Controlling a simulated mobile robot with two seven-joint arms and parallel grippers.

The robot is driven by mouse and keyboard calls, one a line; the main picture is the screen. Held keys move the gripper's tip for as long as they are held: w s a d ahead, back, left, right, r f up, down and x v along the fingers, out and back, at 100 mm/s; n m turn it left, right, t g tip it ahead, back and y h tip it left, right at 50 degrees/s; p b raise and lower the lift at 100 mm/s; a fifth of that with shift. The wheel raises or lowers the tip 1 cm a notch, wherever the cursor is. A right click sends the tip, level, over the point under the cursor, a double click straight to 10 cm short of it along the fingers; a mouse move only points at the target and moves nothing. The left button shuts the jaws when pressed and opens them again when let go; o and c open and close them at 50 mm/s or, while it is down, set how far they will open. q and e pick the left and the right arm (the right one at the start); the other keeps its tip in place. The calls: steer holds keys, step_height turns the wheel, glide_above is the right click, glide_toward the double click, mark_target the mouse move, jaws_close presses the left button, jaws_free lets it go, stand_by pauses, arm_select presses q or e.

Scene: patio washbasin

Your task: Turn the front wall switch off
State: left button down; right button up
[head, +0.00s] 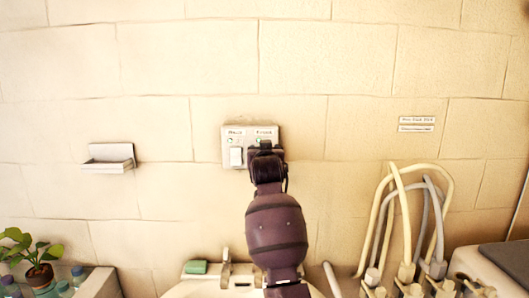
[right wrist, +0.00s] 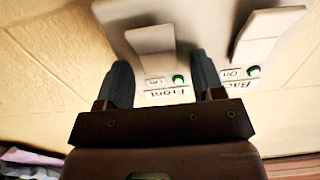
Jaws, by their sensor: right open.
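A pale switch plate (head: 229,132) is on the tiled wall, with two rockers side by side. In the right wrist view, which sees it upside down, the front switch (right wrist: 151,39) is a white rocker labelled Front, with a green light lit by the word On. My right gripper (head: 265,149) is at the plate's right side and hides most of that rocker in the head view. In the right wrist view the right gripper (right wrist: 163,78) is open, its dark fingers on either side of the Front label, close to the rocker. Contact cannot be told. My left gripper is out of view.
The back switch (head: 236,156) is beside it, its green light also lit in the right wrist view. A wall shelf (head: 109,158) is at the left, a potted plant (head: 38,262) below it. Curved hoses (head: 405,220) rise at the right. A green soap bar (head: 195,267) lies below.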

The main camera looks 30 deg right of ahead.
steer(key=shift+c, duration=0.4)
steer(key=c, duration=0.9)
steer(key=shift+o, duration=0.2)
steer(key=t+h+b, duration=0.1)
steer(key=b, duration=0.2)
steer(key=t+b, duration=0.2)
steer(key=t+h+b, duration=0.1)
steer(key=b, duration=0.2)
steer(key=shift+s+a+f+h+b, duration=0.15)
steer(key=shift+s+f+h+b, duration=0.15)
steer(key=shift+f+b, duration=0.1)
steer(key=o, duration=0.9)
steer(key=shift+t, duration=0.3)
steer(key=shift+o, duration=0.2)
steer(key=shift+f, duration=0.1)
